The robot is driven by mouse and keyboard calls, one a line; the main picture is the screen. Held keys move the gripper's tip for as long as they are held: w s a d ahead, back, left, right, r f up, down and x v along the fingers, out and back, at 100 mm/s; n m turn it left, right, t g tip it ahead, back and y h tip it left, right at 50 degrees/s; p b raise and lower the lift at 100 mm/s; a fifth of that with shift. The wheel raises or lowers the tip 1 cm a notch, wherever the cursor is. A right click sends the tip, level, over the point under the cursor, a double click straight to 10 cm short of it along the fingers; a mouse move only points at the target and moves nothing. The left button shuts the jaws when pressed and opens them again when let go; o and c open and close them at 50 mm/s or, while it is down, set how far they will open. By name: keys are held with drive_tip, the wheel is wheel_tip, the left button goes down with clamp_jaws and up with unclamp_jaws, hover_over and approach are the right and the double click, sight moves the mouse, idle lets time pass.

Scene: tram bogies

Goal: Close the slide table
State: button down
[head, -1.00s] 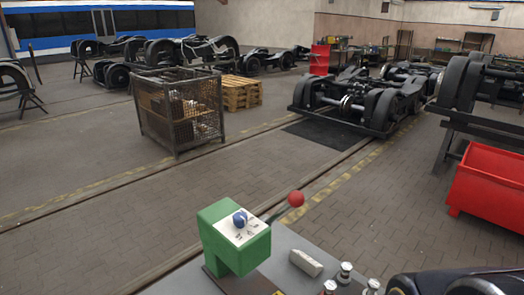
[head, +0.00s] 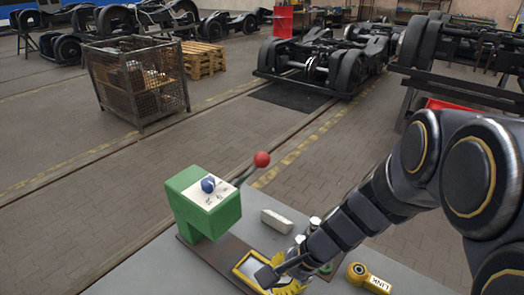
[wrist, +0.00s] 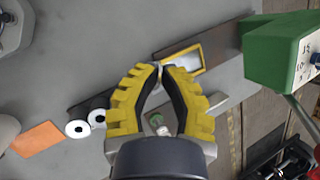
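A yellow-framed plate (head: 250,266), which looks like the slide table, sits on a dark brown base strip (head: 212,258) in front of the green box (head: 203,202). The box has a blue knob and a lever with a red ball (head: 261,159). My gripper (head: 268,280) is low over the strip, beside the framed plate and partly covering it. In the wrist view the yellow gripper fingers (wrist: 160,68) bow inward with tips almost together and nothing held between them. The framed plate (wrist: 186,60) lies just past the tips; contact cannot be told. The green box (wrist: 284,50) is at upper right.
A pale block (head: 277,221) lies on the grey bench top behind the strip. A yellow part labelled LINK (head: 368,278) lies at right. In the wrist view, two white-ended cylinders (wrist: 88,124) and an orange slab (wrist: 38,138) are at left.

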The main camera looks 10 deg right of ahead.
sight(260, 267)
drive_tip(key=w+d+f+m+t+h, duration=0.2)
drive_tip(key=w+d+f+m, duration=0.2)
drive_tip(key=d+f+m, duration=0.9)
drive_tip(key=shift+a+r+x, duration=0.1)
drive_tip(key=shift+a+x, duration=0.15)
drive_tip(key=shift+x, duration=0.8)
drive_tip(key=shift+a+r+x, duration=0.1)
drive_tip(key=shift+a+x, duration=0.15)
drive_tip(key=shift+x, duration=0.8)
drive_tip(key=shift+a+r+x, duration=0.1)
drive_tip(key=shift+a+x, duration=0.15)
drive_tip(key=shift+x, duration=2.55)
drive_tip(key=shift+d+f, duration=0.1)
drive_tip(key=shift+d, duration=0.05)
drive_tip(key=w+a, duration=0.8)
drive_tip(key=w, duration=0.1)
drive_tip(key=shift+w+a, duration=0.15)
drive_tip(key=shift+a, duration=0.2)
drive_tip(key=shift+w+a, duration=0.2)
drive_tip(key=shift+a, duration=0.25)
